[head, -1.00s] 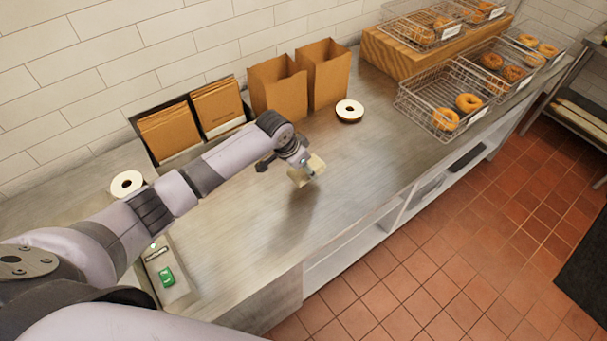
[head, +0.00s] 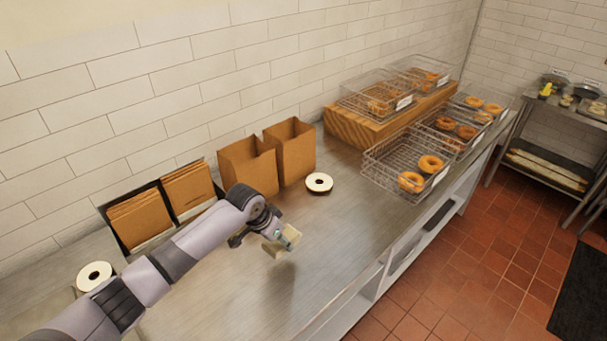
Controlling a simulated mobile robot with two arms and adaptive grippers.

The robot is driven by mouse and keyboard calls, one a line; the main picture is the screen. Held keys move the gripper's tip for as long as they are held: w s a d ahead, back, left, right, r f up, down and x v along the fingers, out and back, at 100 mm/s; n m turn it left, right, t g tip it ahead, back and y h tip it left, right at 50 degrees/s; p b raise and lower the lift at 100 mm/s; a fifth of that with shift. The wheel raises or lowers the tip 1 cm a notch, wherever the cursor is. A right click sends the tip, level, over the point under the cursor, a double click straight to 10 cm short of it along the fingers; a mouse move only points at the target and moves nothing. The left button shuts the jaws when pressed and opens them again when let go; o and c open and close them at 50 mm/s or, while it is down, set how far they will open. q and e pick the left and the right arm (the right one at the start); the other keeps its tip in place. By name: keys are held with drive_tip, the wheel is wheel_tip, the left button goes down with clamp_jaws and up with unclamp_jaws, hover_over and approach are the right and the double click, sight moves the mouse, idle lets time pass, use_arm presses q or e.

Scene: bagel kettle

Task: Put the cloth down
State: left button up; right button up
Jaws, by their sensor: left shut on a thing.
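A small pale yellow-beige cloth (head: 281,246) is held by my left gripper (head: 276,237) in the head view. The gripper is shut on it, and its dark fingers are partly hidden by the wrist. The cloth appears to be a little above the steel counter (head: 225,290), with a soft shadow below it to the right. My right gripper is out of view.
Two open paper bags (head: 290,152) and a white tape roll (head: 319,182) stand behind the gripper. Folded bags (head: 140,219) fill a holder at left, near another roll (head: 95,275). Bagel baskets (head: 375,172) stand at right. The counter's front middle is clear.

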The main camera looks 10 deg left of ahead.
sight(284, 249)
use_arm(q)
drive_tip(key=shift+b, duration=0.3)
drive_tip(key=s+r+b, duration=0.1)
drive_tip(key=b, duration=0.1)
drive_tip(key=s+d+r+n+b, duration=0.1)
drive_tip(key=b, duration=0.1)
drive_tip(key=s+r+n+b, duration=0.1)
drive_tip(key=s+b, duration=0.1)
drive_tip(key=shift+d+r+t+y, duration=0.15)
drive_tip(key=shift+d+t+y, duration=0.15)
drive_tip(key=shift+y, duration=0.1)
drive_tip(key=s+a+r+n+b, duration=0.1)
drive_tip(key=s+n+b, duration=0.1)
drive_tip(key=s+b, duration=0.2)
drive_tip(key=s+r+n+y+b, duration=0.1)
drive_tip(key=s+r+n+b, duration=0.1)
drive_tip(key=s+b, duration=0.2)
drive_tip(key=shift+s+a+r, duration=0.15)
drive_tip(key=shift+s+a, duration=0.2)
drive_tip(key=shift+s, duration=1.4)
